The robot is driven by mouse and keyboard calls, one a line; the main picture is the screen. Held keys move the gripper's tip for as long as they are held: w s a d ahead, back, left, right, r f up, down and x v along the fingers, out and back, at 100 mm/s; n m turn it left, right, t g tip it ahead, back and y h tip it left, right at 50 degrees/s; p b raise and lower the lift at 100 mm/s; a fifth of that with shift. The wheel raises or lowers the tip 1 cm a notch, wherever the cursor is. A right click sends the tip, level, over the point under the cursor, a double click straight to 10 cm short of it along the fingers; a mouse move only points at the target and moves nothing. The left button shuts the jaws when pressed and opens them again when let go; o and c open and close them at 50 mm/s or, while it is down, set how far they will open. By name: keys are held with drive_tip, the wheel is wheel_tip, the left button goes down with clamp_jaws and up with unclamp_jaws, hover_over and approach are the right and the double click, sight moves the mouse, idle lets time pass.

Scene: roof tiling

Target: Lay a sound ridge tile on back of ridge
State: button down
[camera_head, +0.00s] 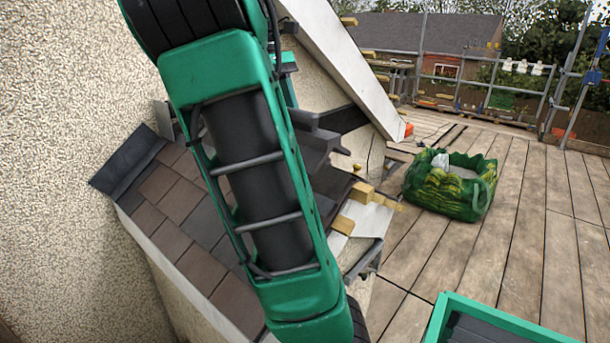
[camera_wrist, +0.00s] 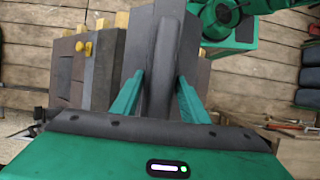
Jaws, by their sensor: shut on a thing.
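My gripper (camera_wrist: 160,92) is shut on a dark grey angled ridge tile (camera_wrist: 163,45), with one green finger on each side of it in the wrist view. The tile's raised fold runs up the picture, away from the gripper. In the head view my green arm covers the middle, and the gripper is mostly hidden behind it. A small tiled roof (camera_head: 175,205) in brown and grey lies left of the arm. A dark grey capping piece (camera_head: 128,160) lies along its upper left edge. I cannot tell whether the held tile touches anything.
A rough rendered wall (camera_head: 60,80) rises at the left. A green bag (camera_head: 450,187) with pale contents stands on the plank deck (camera_head: 530,230). Scaffold rails (camera_head: 485,85) stand behind.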

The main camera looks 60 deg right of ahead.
drive_tip(key=shift+w, duration=0.1)
idle(0.3)
drive_tip(key=shift+s+d+f, duration=0.15)
drive_tip(key=shift+d+f, duration=1)
drive_tip(key=shift+d, duration=0.75)
drive_tip(key=shift+s+d+f, duration=0.15)
drive_tip(key=shift+d+f, duration=1)
drive_tip(key=shift+d, duration=0.75)
drive_tip(key=shift+s+d+f, duration=0.15)
drive_tip(key=shift+d+f, duration=1)
drive_tip(key=shift+d, duration=0.75)
drive_tip(key=shift+f, duration=2.05)
drive_tip(key=c, duration=1)
unclamp_jaws()
drive_tip(key=shift+c, duration=0.2)
drive_tip(key=v, duration=1.2)
